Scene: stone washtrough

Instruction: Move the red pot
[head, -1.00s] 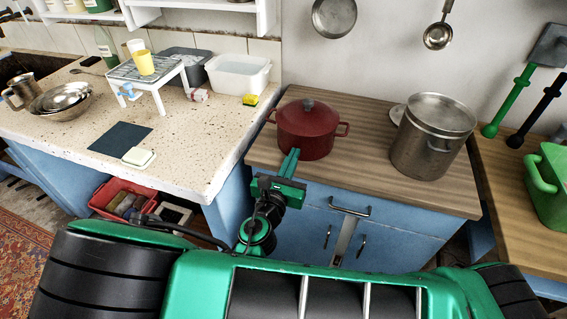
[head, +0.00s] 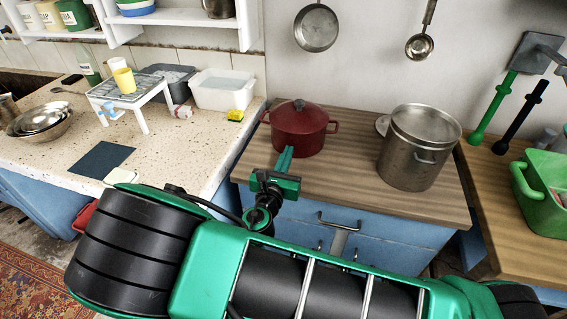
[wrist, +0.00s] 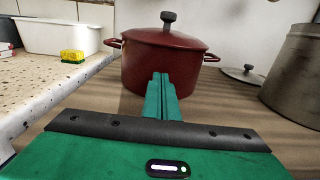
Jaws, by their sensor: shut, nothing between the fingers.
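The red pot (head: 299,133) stands upright with its lid on, on the wooden counter near its left back corner. It has a side handle at left and right and a dark knob on the lid. In the wrist view the pot (wrist: 146,68) is straight ahead in the upper middle. My gripper (head: 286,152) is shut and empty, in front of the pot and pointing at it. In the wrist view the fingertips of my gripper (wrist: 161,76) overlap the lower front of the pot. I cannot tell whether they touch it.
A tall steel pot (head: 408,165) stands to the right on the same wooden counter, with a loose lid (wrist: 243,75) beside it. On the left, the speckled counter (head: 60,150) holds a white tub (head: 228,96) and a yellow sponge (head: 235,115). Bare wood lies between the pots.

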